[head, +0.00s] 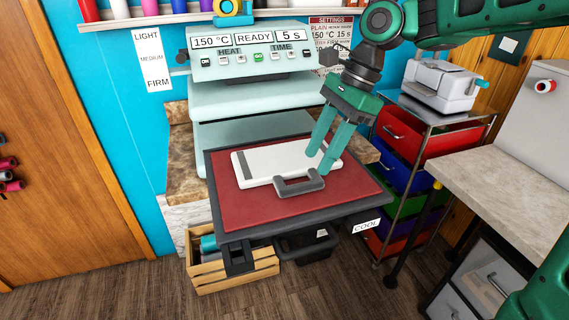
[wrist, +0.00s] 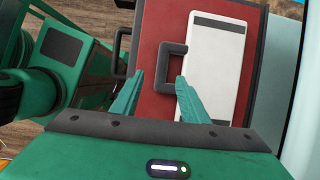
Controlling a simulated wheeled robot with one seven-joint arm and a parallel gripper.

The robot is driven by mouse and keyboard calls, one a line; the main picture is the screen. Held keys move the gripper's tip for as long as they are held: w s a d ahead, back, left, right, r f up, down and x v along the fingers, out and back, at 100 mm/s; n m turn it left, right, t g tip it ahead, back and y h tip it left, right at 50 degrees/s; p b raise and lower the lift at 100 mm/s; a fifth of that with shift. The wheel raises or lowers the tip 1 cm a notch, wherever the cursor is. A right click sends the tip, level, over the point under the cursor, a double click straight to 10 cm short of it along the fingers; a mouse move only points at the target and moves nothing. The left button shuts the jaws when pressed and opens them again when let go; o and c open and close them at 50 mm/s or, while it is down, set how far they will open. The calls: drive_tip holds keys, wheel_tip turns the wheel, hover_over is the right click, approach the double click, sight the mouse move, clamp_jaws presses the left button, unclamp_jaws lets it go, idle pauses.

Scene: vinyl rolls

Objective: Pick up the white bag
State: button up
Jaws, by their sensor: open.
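The white bag (head: 268,162) lies flat on the red pad of the pulled-out press tray in the head view. It has a grey band near one end and a grey loop handle (head: 298,185) at its front edge. In the wrist view the bag (wrist: 213,65) is right of centre, with the handle on its left side. My gripper (head: 319,161) is open and empty, fingers pointing down at the bag's right end near the handle. In the wrist view my fingertips (wrist: 160,76) sit on either side of the handle's near end; I cannot tell whether they touch it.
The heat press (head: 250,95) stands behind the tray (head: 222,222), which has a dark front handle (head: 238,262). A wooden crate (head: 235,277) is below. A coloured drawer cart (head: 430,145) with a sewing machine (head: 440,85) stands right, beside a pale worktop (head: 490,180).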

sight(302, 185)
drive_tip(key=shift+x, duration=3.65)
drive_tip(key=shift+w+a, duration=0.1)
drive_tip(key=shift+a, duration=0.05)
clamp_jaws()
